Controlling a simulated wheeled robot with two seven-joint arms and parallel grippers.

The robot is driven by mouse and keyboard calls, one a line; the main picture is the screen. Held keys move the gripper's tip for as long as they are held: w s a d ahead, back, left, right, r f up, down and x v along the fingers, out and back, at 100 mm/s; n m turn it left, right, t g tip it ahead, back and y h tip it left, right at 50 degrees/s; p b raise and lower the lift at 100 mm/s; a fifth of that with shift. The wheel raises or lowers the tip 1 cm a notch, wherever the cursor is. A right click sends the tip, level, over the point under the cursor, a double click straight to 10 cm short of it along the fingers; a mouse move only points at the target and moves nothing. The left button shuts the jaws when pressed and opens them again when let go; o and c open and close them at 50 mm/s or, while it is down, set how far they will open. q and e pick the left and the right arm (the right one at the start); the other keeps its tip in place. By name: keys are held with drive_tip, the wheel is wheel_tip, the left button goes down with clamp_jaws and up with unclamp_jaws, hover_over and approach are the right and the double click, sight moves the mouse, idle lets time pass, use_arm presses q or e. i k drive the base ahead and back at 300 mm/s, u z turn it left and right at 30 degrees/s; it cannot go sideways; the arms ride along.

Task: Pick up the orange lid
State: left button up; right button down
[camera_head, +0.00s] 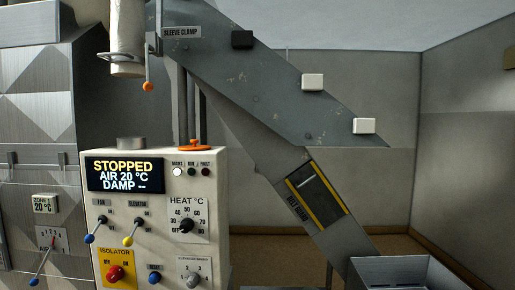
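The orange lid (200,144) looks like a flat orange disc with a small raised knob. It lies on top of the cream control box (206,238), toward the box's right end. Neither of my grippers is in view.
A short grey cylinder (132,143) stands on the box top left of the lid. Above hang a pale pipe (127,40) and a lever with an orange ball (148,87). A grey sloping chute (265,75) runs behind. A metal bin (400,272) stands lower right.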

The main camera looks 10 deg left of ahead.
sight(194, 147)
drive_tip(key=z, duration=0.7)
drive_tip(key=i, duration=0.9)
drive_tip(key=u, duration=0.2)
